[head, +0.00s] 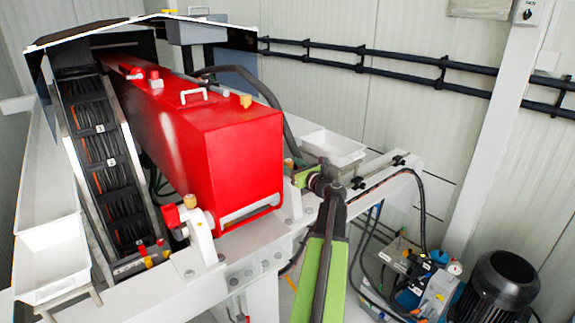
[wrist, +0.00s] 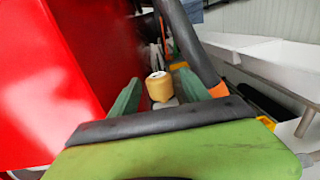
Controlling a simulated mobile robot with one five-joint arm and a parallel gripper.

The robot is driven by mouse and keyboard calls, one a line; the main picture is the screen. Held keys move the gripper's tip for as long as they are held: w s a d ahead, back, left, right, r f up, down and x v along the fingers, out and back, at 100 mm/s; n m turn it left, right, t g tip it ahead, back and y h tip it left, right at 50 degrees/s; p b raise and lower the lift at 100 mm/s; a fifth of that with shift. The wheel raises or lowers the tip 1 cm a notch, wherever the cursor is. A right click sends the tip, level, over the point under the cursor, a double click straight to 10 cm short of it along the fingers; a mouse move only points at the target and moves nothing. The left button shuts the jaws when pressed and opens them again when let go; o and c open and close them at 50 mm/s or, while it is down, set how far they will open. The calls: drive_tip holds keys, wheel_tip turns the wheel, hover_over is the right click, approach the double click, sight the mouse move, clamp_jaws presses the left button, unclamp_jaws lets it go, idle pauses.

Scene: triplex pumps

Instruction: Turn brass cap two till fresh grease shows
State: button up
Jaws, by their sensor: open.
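In the wrist view a yellow brass cap (wrist: 158,88) with a pale top stands upright between the two green fingers of my gripper (wrist: 160,79). The fingers are open, with a gap on each side of the cap. It is beyond the dark bar at the gripper's base. In the head view my gripper (head: 299,168) is beside the red housing's right side, and this cap is hidden there. Other brass-coloured caps show in the head view: one on the housing top (head: 245,100) and one at its front left (head: 190,201). I see no number on any cap, and no grease.
The red housing (head: 225,145) stands close to the left of my gripper. A black hose (wrist: 190,45) passes close to the right finger. White trays (head: 332,146) lie to the right. A motor (head: 503,285) and a hydraulic unit (head: 425,285) stand low at right.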

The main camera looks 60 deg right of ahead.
drive_tip(key=shift+w+d, duration=0.2)
drive_tip(key=shift+w, duration=0.3)
drive_tip(key=shift+c, duration=0.4)
clamp_jaws()
drive_tip(key=shift+a+m+g+h, duration=0.25)
drive_tip(key=shift+m+g+h, duration=0.45)
drive_tip(key=shift+m+h, duration=0.5)
drive_tip(key=shift+d+m+g+h, duration=0.25)
drive_tip(key=shift+m+g+h, duration=0.3)
drive_tip(key=shift+h, duration=0.55)
drive_tip(key=shift+o, duration=0.4)
unclamp_jaws()
